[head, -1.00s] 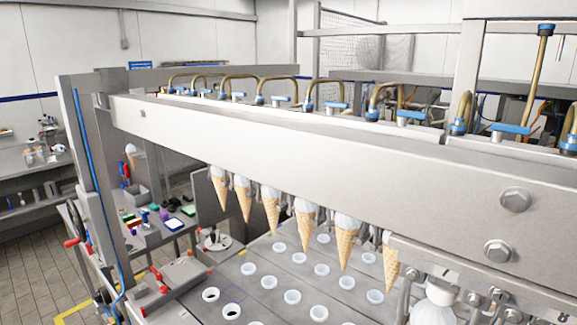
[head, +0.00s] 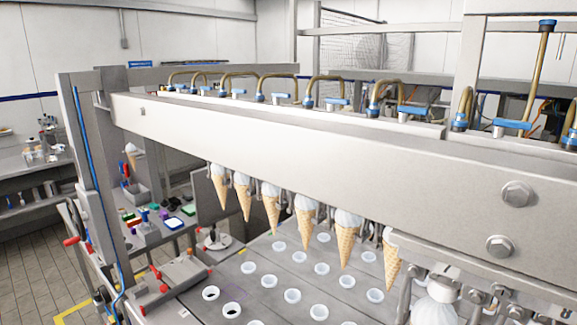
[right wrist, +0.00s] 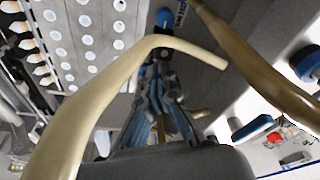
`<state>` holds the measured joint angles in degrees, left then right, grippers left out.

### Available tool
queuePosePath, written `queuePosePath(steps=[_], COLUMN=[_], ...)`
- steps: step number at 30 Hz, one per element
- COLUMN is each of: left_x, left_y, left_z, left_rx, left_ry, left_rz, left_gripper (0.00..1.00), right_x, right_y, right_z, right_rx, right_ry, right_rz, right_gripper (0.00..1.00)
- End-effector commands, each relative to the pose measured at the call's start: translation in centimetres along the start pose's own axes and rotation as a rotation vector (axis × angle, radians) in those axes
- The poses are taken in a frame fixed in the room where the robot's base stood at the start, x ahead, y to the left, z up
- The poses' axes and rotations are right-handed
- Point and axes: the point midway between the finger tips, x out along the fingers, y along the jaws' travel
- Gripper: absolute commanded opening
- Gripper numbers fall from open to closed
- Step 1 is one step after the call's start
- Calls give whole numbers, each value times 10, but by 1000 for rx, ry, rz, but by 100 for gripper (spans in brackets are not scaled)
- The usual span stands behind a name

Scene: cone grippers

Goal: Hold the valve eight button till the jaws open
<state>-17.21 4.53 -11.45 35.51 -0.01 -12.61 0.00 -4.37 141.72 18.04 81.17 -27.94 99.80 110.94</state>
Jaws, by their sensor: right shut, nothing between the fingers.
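Several ice-cream cones (head: 305,222) hang point down in a row under the long metal beam (head: 330,160). Their holding jaws are mostly hidden behind the beam's lower edge. Blue-handled valves (head: 412,111) and brass-coloured hoses line the beam's top. I cannot pick out the valve eight button in either view. In the right wrist view, my right gripper (right wrist: 161,75) is shut and empty among the hoses. A pale hose (right wrist: 95,95) crosses in front of it and hides part of the fingertips. I cannot tell whether they touch anything. My left gripper is in neither view.
Below the cones is a grey plate (head: 235,265) with several round white-rimmed holes. A workbench (head: 148,234) with small coloured items is behind on the left. Hoses crowd the right gripper.

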Motion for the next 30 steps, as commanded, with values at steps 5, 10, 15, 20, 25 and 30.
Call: queuePosePath(steps=[5, 10, 15, 20, 25, 30], left_x=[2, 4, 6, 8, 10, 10], left_y=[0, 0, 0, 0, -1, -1], left_z=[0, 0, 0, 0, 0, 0], left_rx=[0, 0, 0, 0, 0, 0], left_ry=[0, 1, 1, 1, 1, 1], left_rz=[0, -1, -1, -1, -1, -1], left_gripper=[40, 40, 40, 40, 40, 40], right_x=[4, 6, 9, 11, 14, 15], right_y=[0, 0, 0, 0, 0, 0], right_z=[1, 2, 2, 3, 4, 4], right_rx=[0, 0, 1, 1, 1, 1], right_ry=[-1, -1, -2, -2, -2, -3], right_rz=[-1, -1, -1, -2, -2, -3], right_gripper=[0, 0, 0, 0, 0, 0])
